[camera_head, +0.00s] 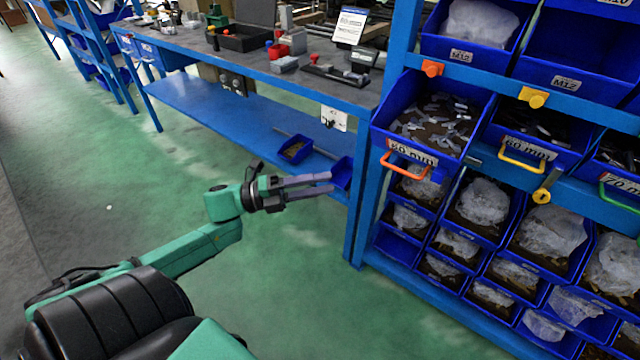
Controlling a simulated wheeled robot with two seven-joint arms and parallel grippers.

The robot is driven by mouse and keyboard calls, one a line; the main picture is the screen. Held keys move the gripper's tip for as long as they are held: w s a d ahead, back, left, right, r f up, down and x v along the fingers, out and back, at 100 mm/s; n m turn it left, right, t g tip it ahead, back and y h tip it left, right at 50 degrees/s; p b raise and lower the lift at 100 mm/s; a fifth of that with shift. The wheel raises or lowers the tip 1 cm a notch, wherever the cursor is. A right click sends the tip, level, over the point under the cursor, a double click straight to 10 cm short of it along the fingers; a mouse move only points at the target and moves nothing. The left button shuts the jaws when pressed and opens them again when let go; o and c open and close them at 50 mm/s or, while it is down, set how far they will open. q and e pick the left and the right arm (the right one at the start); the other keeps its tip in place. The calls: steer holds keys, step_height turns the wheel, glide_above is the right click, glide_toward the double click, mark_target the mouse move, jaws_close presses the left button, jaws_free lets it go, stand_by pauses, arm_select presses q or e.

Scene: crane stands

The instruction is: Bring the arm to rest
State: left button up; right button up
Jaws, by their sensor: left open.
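My left arm comes in from the lower left, green and black, and reaches over the green floor. Its gripper (308,187) is open and empty, with its grey fingers pointing right toward the blue rack post. In the picture the fingertips lie just left of a small blue bin under the workbench; I cannot tell how far apart they are in depth. My right gripper does not show.
A blue rack (371,200) with several bins of bagged parts fills the right side. A workbench (235,62) with tools and a blue lower shelf (205,105) runs along the back. The green floor (90,190) at left is clear.

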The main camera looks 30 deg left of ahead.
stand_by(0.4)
arm_select(q)
steer(key=w+a+f+n+t+y+p, duration=0.1)
steer(key=a+f+n+y+p, duration=0.1)
steer(key=a+f+n+y, duration=0.5)
steer(key=a+f+n+t+y+p, duration=0.1)
steer(key=a+f+n+t+y, duration=0.25)
steer(key=f, duration=0.55)
steer(key=s+a+f+n+g+y+p, duration=0.1)
steer(key=s+f+n+g+y, duration=0.2)
steer(key=f, duration=0.4)
steer(key=s+a+f+n+g+y+p, duration=0.1)
steer(key=s+a+f+n+g, duration=0.15)
steer(key=f+n, duration=0.3)
steer(key=s+d+f+n+g+p, duration=0.1)
steer(key=s+d+f+n+g, duration=0.35)
steer(key=s+f, duration=0.7)
steer(key=s+d+f+n+g+p, duration=0.1)
steer(key=s+d+f+g, duration=0.2)
steer(key=s, duration=0.5)
steer(key=s+d+f+n+g, duration=0.2)
steer(key=s+d+f+g, duration=0.1)
steer(key=s+d+f, duration=0.2)
steer(key=s+d, duration=0.2)
steer(key=s, duration=0.1)
steer(key=shift+s+f+p, duration=0.15)
steer(key=shift+s+p, duration=0.1)
steer(key=shift+p, duration=0.1)
steer(key=shift+n, duration=0.25)
